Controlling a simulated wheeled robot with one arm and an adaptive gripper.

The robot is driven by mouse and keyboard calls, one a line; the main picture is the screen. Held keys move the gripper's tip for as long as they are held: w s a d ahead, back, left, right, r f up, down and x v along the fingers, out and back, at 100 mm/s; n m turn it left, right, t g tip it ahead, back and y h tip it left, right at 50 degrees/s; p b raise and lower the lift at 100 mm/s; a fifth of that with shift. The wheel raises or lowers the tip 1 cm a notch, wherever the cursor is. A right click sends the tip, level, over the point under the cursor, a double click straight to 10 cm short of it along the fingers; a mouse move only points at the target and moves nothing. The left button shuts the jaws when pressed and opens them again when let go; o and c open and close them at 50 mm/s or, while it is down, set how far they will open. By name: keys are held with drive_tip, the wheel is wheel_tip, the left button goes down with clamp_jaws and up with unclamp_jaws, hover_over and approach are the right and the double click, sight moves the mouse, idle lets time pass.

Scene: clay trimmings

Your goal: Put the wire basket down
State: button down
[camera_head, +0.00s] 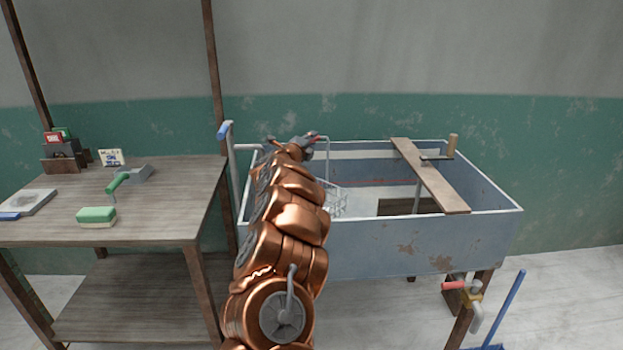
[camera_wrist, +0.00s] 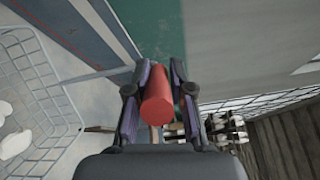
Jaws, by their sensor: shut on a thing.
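The wire basket (camera_head: 338,202) is at the left part of the grey-blue trough (camera_head: 420,245), partly hidden behind my arm. In the wrist view its white wire mesh (camera_wrist: 32,75) fills the left side, with pale lumps (camera_wrist: 14,142) seen there. My gripper (camera_head: 308,142) is above the trough's back left part. In the wrist view my gripper (camera_wrist: 158,92) has its fingers on both sides of a red cylindrical grip (camera_wrist: 157,100), which looks like the basket's handle. I cannot tell whether the basket's underside touches the trough floor.
A plank (camera_head: 430,175) lies across the trough, with a wooden-handled tool (camera_head: 452,147) on it. A blue-ended pipe (camera_head: 226,130) rises at the trough's left corner. A wooden table (camera_head: 160,205) with a green sponge (camera_head: 96,216) stands left. The trough's right part is open.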

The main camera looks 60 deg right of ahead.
wheel_tip(320, 180, down, 6)
idle(0.5)
drive_tip(key=shift+f, duration=0.2)
drive_tip(key=c, duration=1)
unclamp_jaws()
drive_tip(key=shift+f, duration=0.1)
drive_tip(key=shift+s+a+r+b, duration=0.1)
drive_tip(key=shift+s+a+b, duration=0.25)
drive_tip(key=shift+a, duration=1.6)
drive_tip(key=shift+s+a+r+b, duration=0.1)
drive_tip(key=shift+s+a, duration=0.3)
drive_tip(key=shift+a, duration=1.6)
drive_tip(key=shift+s+a+r+b, duration=0.1)
drive_tip(key=shift+s+a+b, duration=0.25)
drive_tip(key=shift+a, duration=1.6)
